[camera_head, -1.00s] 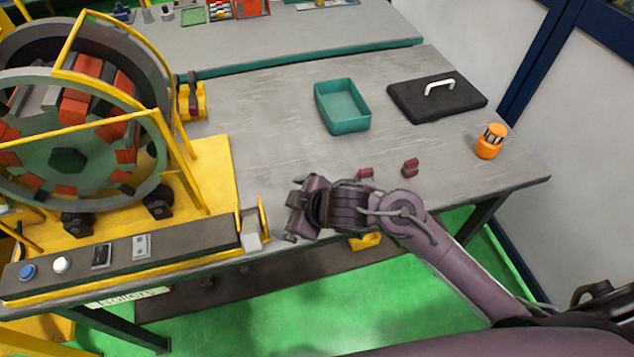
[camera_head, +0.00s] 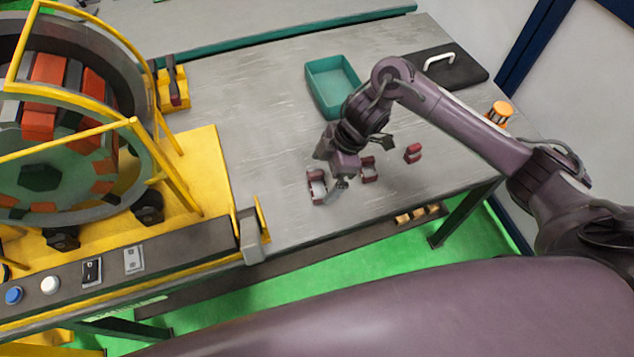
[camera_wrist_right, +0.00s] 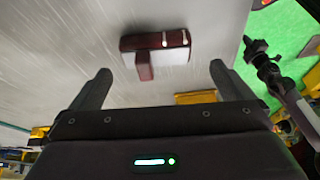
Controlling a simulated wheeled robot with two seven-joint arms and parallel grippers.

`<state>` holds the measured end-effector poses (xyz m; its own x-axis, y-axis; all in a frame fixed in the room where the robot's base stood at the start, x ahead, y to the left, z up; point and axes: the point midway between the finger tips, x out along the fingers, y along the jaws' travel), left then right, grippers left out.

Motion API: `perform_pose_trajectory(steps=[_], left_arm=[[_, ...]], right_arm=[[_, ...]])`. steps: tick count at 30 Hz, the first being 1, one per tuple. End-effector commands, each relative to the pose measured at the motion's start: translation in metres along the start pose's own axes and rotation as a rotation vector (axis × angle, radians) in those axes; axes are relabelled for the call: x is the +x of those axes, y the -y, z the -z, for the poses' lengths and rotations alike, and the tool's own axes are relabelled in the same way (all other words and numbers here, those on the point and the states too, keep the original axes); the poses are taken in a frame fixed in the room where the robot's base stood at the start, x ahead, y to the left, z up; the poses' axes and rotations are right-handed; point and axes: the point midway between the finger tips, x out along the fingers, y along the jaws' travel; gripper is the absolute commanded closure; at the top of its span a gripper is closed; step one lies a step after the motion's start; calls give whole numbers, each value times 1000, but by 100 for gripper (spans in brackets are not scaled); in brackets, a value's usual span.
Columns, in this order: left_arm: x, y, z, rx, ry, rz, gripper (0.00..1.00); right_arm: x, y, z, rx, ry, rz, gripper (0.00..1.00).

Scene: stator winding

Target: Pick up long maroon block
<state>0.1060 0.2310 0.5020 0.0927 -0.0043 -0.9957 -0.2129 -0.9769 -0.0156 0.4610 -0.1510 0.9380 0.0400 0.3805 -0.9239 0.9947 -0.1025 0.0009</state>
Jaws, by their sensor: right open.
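Several maroon blocks lie in a loose row on the grey table. The leftmost and longest-looking maroon block (camera_head: 312,180) is just beside my right gripper (camera_head: 341,187) in the head view. In the right wrist view that long maroon block (camera_wrist_right: 135,42) lies ahead of the open fingers, with a light grey face and a short maroon part across its middle. My right gripper (camera_wrist_right: 157,76) is open and empty, apart from the block. A dark jointed arm end at the right of the wrist view looks like my left gripper (camera_wrist_right: 256,48); its jaws are unclear.
Two shorter maroon blocks (camera_head: 368,170) and (camera_head: 413,153) lie to the right. A teal tray (camera_head: 318,96) and a black lid with a white handle (camera_head: 470,72) stand behind. The yellow stator stand (camera_head: 205,180) fills the left. The table's middle is clear.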

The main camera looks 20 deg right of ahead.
Motion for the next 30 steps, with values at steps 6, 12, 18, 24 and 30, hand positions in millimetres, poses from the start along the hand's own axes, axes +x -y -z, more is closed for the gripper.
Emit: perform_pose_trajectory(steps=[6, 12, 18, 24, 30], left_arm=[[-13, 0, 2, 0, -2, 0, 100], [-14, 0, 2, 0, -2, 0, 100], [-13, 0, 3, 0, -2, 0, 100], [-13, 0, 3, 0, -2, 0, 100], [-13, 0, 3, 0, -2, 0, 100]], right_arm=[[32, -1, 2, 1, 0, 2, 0], [43, -2, 2, -2, 0, -1, 0], [43, -2, 2, -2, 0, -1, 7], [43, -2, 2, -2, 0, -2, 33], [43, -2, 2, -2, 0, -2, 59]])
